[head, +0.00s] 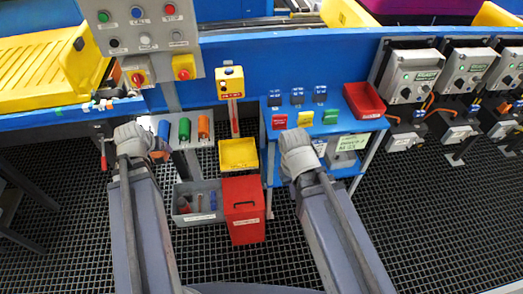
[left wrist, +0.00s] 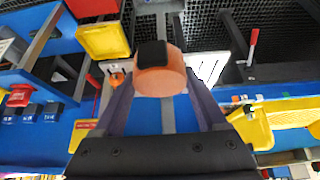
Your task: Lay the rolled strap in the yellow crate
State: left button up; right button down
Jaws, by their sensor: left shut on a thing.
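The rolled strap (left wrist: 165,80) is an orange roll with a black patch, held between the two fingertips of my left gripper (left wrist: 158,88) in the left wrist view. That gripper is shut on it. In the head view my left wrist hides most of this gripper. The small yellow crate (head: 239,167) stands open low in the middle of the head view, right of my left wrist. It also shows at the upper left of the left wrist view (left wrist: 104,42), apart from the strap. My right arm's end is right of the crate; its fingers are hidden.
A red bin (head: 243,226) and a grey tote (head: 184,218) stand in front of the crate. A blue shelf (head: 345,126) with a red tray (head: 364,101) is to its right.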

aim_at(233, 160)
jog(key=i+l, duration=0.15)
jog(key=l, duration=0.25)
jog(key=i+l, duration=0.15)
jog(key=l, duration=0.2)
jog(key=i+l, duration=0.15)
jog(key=l, duration=0.25)
